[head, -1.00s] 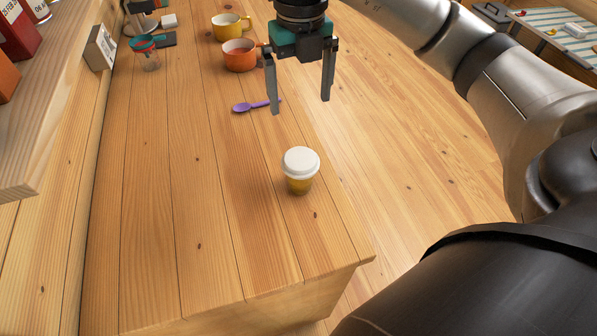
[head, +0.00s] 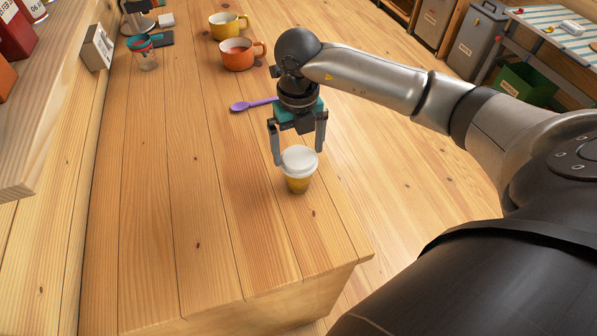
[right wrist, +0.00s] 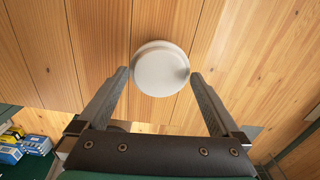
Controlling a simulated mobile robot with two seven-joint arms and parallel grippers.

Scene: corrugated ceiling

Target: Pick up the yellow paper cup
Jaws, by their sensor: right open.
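The yellow paper cup (head: 298,184) with a white lid stands upright near the front right edge of the wooden counter. Its white lid also shows in the right wrist view (right wrist: 160,69), between and just beyond the fingertips. My right gripper (head: 298,157) is open, pointing down, at the cup's lid, with one finger on either side. In the right wrist view, the gripper (right wrist: 160,74) holds nothing and both fingers appear apart from the lid. The cup's body is hidden under the lid there. My left gripper is not in view.
A purple spoon (head: 252,104) lies behind the gripper. An orange cup (head: 237,55) and a yellow mug (head: 226,27) stand farther back. The counter (head: 200,220) left of the cup is clear.

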